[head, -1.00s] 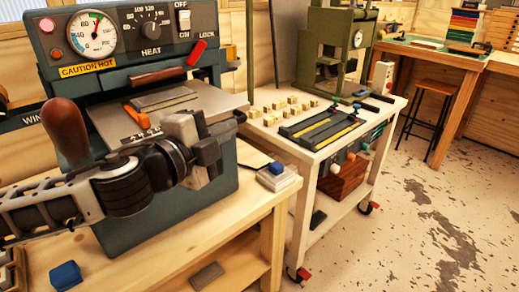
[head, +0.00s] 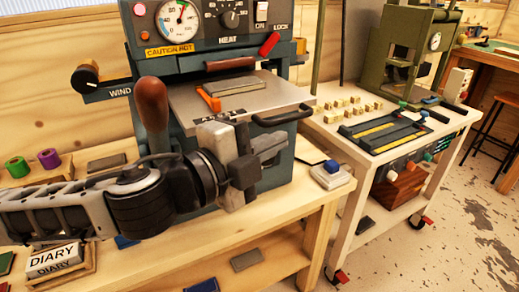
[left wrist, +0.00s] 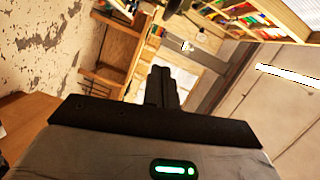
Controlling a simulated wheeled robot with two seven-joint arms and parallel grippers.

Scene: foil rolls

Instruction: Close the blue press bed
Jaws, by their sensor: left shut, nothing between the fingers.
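The blue press (head: 205,60) stands on the wooden bench, with gauges and a heat dial on its front. Its flat grey bed (head: 189,104) sticks out below the head, with an orange piece (head: 208,101) and a grey plate on top. A dark bar handle (head: 284,117) is on the bed's front edge. My left gripper (head: 262,152) is shut and empty, in front of the press and lower in the picture than the handle. I cannot tell whether it touches the press. Its shut fingers also show in the left wrist view (left wrist: 162,88). My right gripper is not in view.
A brown-knobbed lever (head: 152,105) rises left of the bed. A blue-topped white block (head: 331,174) sits on the bench's right end. A white cart (head: 385,150) with small blocks stands to the right. A DIARY block (head: 55,260) lies at front left.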

